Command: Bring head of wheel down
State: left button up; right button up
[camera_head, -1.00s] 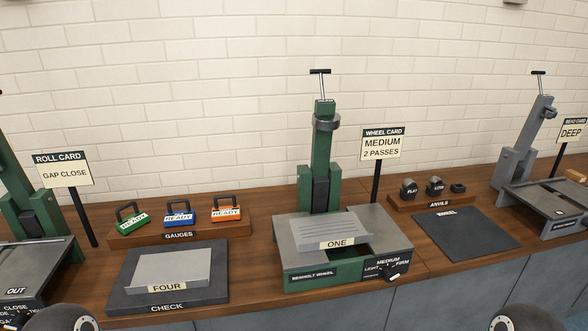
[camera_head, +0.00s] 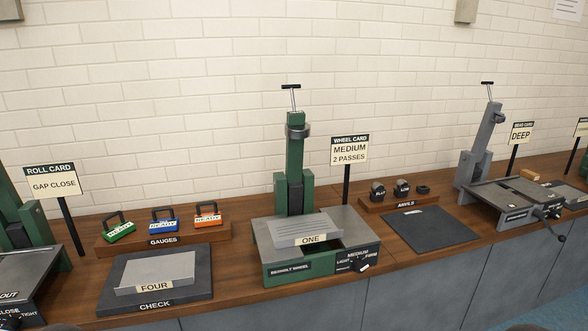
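The green wheel machine, labelled "Beinholt Wheel" (camera_head: 290,268), stands on the bench in the middle of the head view. Its green head (camera_head: 295,155) is raised, with a dark ring near the top and a T-handle (camera_head: 291,88) above. A grey panel labelled ONE (camera_head: 308,229) lies on the machine's grey table below the head. A black knob (camera_head: 360,265) sits on the front by the words light, medium and firm; its exact setting is too small to tell. The wheel card (camera_head: 349,149) reads medium, 2 passes. Neither of my grippers is in view.
Left of the wheel are several gauges on a wooden rack (camera_head: 165,243) and a panel labelled FOUR (camera_head: 156,272) on the check plate (camera_head: 200,287). Right are the anvils rack (camera_head: 405,203), a bare dark mat (camera_head: 430,229) and a grey machine (camera_head: 480,150) by the deep card.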

aim_at(296, 130)
jog(key=i, duration=0.9)
jog(key=u, duration=0.2)
jog(key=k, duration=0.9)
jog(key=z, duration=0.15)
jog(key=i, duration=0.9)
jog(key=z, duration=0.3)
